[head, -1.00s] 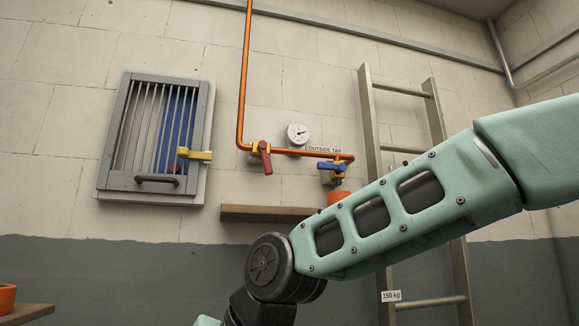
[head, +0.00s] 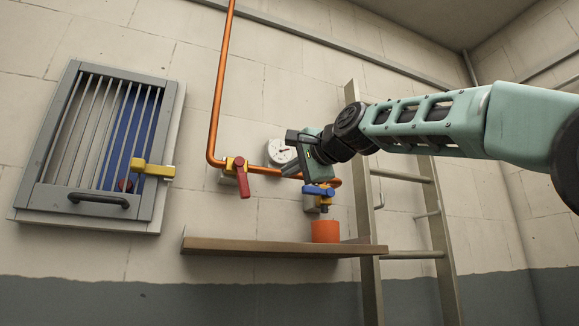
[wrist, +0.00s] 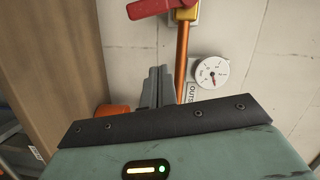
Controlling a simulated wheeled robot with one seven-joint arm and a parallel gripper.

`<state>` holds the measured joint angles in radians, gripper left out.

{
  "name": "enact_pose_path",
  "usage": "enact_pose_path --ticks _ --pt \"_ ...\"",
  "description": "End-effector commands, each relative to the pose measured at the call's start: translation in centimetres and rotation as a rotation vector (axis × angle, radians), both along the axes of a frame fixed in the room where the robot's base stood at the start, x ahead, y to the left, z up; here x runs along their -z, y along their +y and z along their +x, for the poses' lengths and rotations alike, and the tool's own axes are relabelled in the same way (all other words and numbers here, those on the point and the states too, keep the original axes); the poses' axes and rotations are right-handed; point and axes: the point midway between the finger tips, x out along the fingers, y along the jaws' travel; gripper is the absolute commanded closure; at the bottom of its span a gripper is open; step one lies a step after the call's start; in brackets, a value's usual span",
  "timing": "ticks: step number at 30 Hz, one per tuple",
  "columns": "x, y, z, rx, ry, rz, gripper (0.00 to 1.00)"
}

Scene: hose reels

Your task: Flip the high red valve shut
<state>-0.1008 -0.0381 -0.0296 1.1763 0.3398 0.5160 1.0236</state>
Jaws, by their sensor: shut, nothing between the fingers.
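The high red valve has a red handle (head: 242,179) on a yellow body (head: 234,163), on the orange pipe left of the gauge. Its handle hangs down, across the level pipe. In the wrist view the red handle (wrist: 150,8) is at the top edge, partly cut off, ahead of my fingertips. My gripper (head: 287,170) is to the right of the red handle, apart from it, by the gauge and pipe. The fingers (wrist: 159,70) are together and empty in the wrist view.
A white gauge (head: 281,151) and a blue-handled tap (head: 319,190) are close to my gripper. An orange pot (head: 326,232) stands on the shelf (head: 280,247) below. A ladder (head: 367,225) leans at right; a barred hatch (head: 95,145) with a yellow latch (head: 152,169) is at left.

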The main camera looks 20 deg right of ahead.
Motion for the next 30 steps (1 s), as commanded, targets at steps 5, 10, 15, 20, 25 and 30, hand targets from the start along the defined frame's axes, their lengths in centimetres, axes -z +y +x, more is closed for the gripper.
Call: enact_pose_path --ticks 5,10,15,20,25,30 --pt "-0.2 1.0 3.9 -0.001 0.004 -0.001 1.00" --pt "0.1 1.8 7.2 -0.001 0.005 -0.001 1.00" --pt "0.8 4.5 6.7 -0.004 0.002 -0.002 1.00" --pt "1.2 5.4 6.7 -0.002 0.002 -0.001 1.00" --pt "1.4 5.6 6.7 -0.001 0.001 -0.002 1.00" --pt "1.4 5.5 6.7 -0.001 0.001 -0.002 1.00"
